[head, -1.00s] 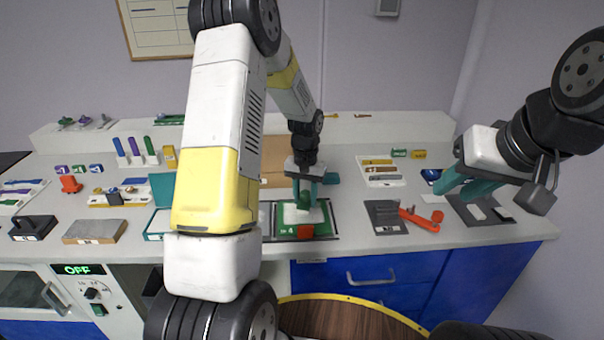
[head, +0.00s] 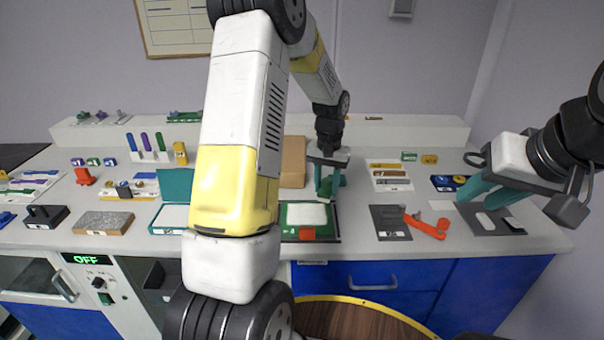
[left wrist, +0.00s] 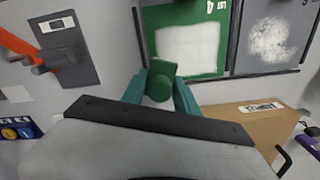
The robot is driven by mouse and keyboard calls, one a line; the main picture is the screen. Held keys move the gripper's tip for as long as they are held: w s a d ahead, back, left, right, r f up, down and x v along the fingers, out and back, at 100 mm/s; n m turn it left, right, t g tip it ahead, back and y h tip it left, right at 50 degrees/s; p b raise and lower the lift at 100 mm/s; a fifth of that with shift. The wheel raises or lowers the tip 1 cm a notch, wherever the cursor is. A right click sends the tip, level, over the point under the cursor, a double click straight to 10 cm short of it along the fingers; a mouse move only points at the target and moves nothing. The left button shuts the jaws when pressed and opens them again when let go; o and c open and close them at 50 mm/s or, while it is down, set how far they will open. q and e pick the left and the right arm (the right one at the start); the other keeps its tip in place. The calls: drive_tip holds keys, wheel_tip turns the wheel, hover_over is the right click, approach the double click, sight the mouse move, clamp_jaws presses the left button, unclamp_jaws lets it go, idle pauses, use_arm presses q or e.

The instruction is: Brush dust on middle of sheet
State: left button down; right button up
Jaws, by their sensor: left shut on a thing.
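My left gripper (head: 328,183) is shut on a green brush (head: 325,188), held just behind the far edge of the white sheet. In the left wrist view, the teal fingers (left wrist: 160,88) grip the green brush (left wrist: 161,72) at the edge of the green board. The white sheet (head: 306,214) lies on the green board (head: 291,232), which has a red tab. The sheet (left wrist: 190,48) also shows in the left wrist view. White dust (left wrist: 272,40) lies on a grey plate beside the board. My right gripper (head: 482,193) is open and empty above a dark mat.
A brown block (head: 293,162) stands behind the board, near my left gripper. A grey plate (head: 388,221) with a red-orange tool (head: 428,227) lies to the right. A teal box (head: 170,215) and a grey block (head: 103,223) are on the left.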

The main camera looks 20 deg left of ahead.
sight(327, 180)
use_arm(q)
drive_tip(key=shift+r, duration=1.65)
